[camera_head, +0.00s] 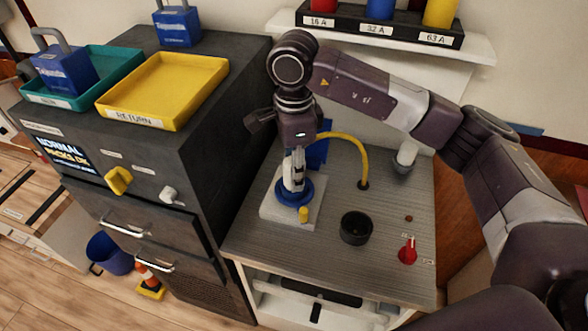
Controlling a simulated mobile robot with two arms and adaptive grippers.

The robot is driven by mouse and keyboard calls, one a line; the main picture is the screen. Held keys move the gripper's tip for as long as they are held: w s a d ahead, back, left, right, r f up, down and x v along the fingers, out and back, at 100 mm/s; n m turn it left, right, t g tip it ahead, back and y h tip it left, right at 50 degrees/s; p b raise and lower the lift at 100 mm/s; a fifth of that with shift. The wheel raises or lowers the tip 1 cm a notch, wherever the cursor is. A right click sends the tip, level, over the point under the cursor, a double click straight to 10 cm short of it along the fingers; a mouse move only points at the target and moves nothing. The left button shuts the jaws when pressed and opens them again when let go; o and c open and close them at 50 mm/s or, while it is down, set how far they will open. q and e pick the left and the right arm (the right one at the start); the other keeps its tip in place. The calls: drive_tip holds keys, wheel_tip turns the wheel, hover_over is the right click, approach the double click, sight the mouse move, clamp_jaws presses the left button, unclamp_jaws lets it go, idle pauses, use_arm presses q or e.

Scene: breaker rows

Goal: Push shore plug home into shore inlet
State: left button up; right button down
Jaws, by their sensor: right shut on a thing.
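My right gripper (293,186) points straight down at the grey inlet block on the bench. It is shut on the shore plug, which is mostly hidden by the fingers. A blue ring (306,197) shows around the fingertips, on top of the shore inlet's pale base (275,212). I cannot tell how deep the plug sits, or whether the ring belongs to plug or inlet. A blue flap (317,153) stands behind the gripper. A yellow cable (352,145) arcs from behind the gripper to a hole in the bench. My left gripper is out of view.
The grey bench top (390,245) holds a black round cup (356,228) and a red knob (408,250). A dark cabinet (215,130) with a yellow tray (165,88) stands close at left. A shelf with coloured plugs is behind.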

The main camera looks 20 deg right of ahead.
drive_tip(key=c, duration=1.3)
unclamp_jaws()
drive_tip(key=shift+o, duration=0.2)
wheel_tip(320, 180, up, 12)
drive_tip(key=shift+r, duration=0.1)
